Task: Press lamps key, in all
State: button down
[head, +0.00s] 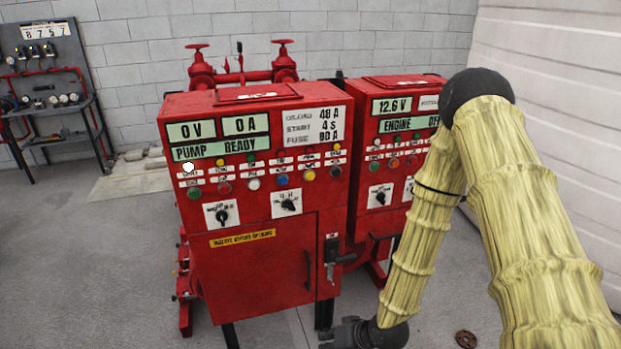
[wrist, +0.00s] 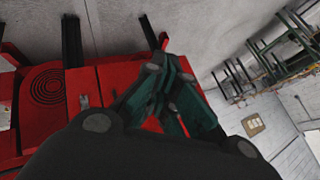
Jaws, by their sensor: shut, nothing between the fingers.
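The left red control cabinet (head: 255,262) faces me in the head view, its displays reading 0 V, 0 A and PUMP READY. Its push-button row holds a green key (head: 195,193), a red key (head: 225,187), a white key (head: 254,184), a blue key (head: 282,180), a yellow key (head: 309,175) and a black key (head: 336,171). The small labels are too small to read, so I cannot tell which key is lamps. My gripper (head: 335,336) is low in front of the cabinet, below the keys and apart from them. In the wrist view my gripper (wrist: 172,62) is shut and empty.
A second red cabinet (head: 402,134) reading 12.6 V stands close on the right, partly behind my arm. A lever handle (head: 338,259) sticks out on the left cabinet's front. Red valves (head: 284,65) stand behind. A gauge rack (head: 45,70) is far left. Floor is open at left.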

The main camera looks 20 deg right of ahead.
aim_at(310, 177)
jog(key=w+d+r+n+t+y+p, duration=0.1)
jog(key=w+r, duration=0.4)
jog(key=r, duration=0.5)
jog(key=w+d+r+n+t+y+p, duration=0.1)
jog(key=w+d+r+t+y, duration=0.1)
jog(key=w+r, duration=0.4)
jog(key=w+d+r+n+t+y+p, duration=0.1)
jog(key=w+r, duration=0.4)
jog(key=r, duration=1)
jog(key=t+y, duration=0.1)
jog(key=y, duration=0.1)
jog(key=shift+w+d+r+y, duration=0.3)
jog(key=shift+w, duration=0.05)
jog(key=shift+w, duration=0.1)
jog(key=shift+w+a+b, duration=0.15)
jog(key=shift+w+b, duration=0.55)
jog(key=shift+w, duration=3.6)
jog(key=shift+w, duration=0.15)
jog(key=shift+w+a, duration=0.1)
jog(key=shift+w, duration=0.15)
